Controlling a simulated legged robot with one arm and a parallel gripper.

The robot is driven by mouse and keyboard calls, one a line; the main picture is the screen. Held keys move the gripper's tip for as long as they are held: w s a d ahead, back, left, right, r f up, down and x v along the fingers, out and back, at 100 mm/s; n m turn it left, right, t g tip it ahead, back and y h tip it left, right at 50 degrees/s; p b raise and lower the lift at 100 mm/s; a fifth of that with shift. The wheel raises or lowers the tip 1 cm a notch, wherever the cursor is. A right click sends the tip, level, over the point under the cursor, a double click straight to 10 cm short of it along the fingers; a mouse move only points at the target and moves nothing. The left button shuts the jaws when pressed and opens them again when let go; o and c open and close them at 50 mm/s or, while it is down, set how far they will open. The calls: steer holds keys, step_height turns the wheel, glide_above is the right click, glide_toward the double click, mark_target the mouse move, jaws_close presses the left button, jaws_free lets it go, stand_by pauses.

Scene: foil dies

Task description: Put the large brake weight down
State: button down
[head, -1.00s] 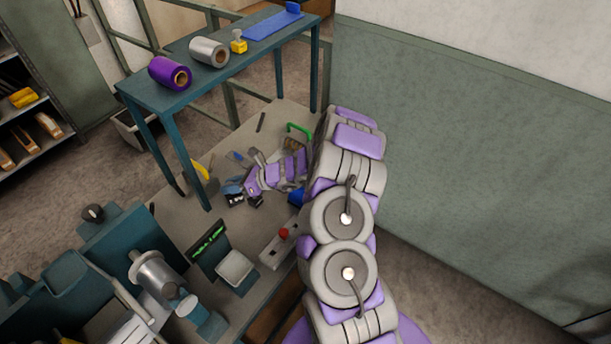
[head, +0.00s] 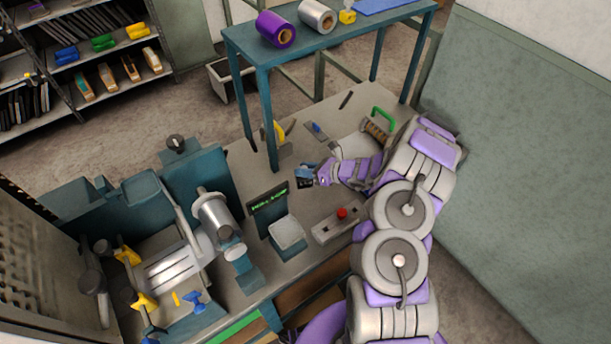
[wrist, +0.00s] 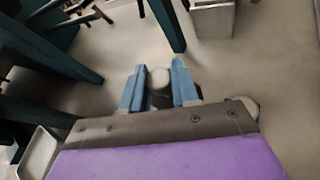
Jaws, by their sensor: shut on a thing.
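My gripper (head: 306,176) is left of my forearm over the bench in the head view. In the wrist view its blue fingers (wrist: 159,88) are shut on a grey, round-topped piece with a dark lower part, which I take as the large brake weight (wrist: 159,77). The weight's lower end is hidden behind my gripper's body. In the head view the weight is too small and covered to make out. I cannot tell from these views whether it touches the bench top.
The grey bench (head: 330,112) holds a scale with a white pan (head: 287,232), a red-button box (head: 337,224) and a green-handled tool (head: 382,117). A teal raised shelf (head: 345,32) with foil rolls stands behind. A machine (head: 180,260) fills the left.

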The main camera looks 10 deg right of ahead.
step_height(320, 180, down, 3)
steer(key=shift+a+b, duration=0.1)
steer(key=shift+b, duration=0.25)
steer(key=shift+r, duration=0.1)
steer(key=c, duration=0.8)
jaws_free()
steer(key=shift+c, duration=0.2)
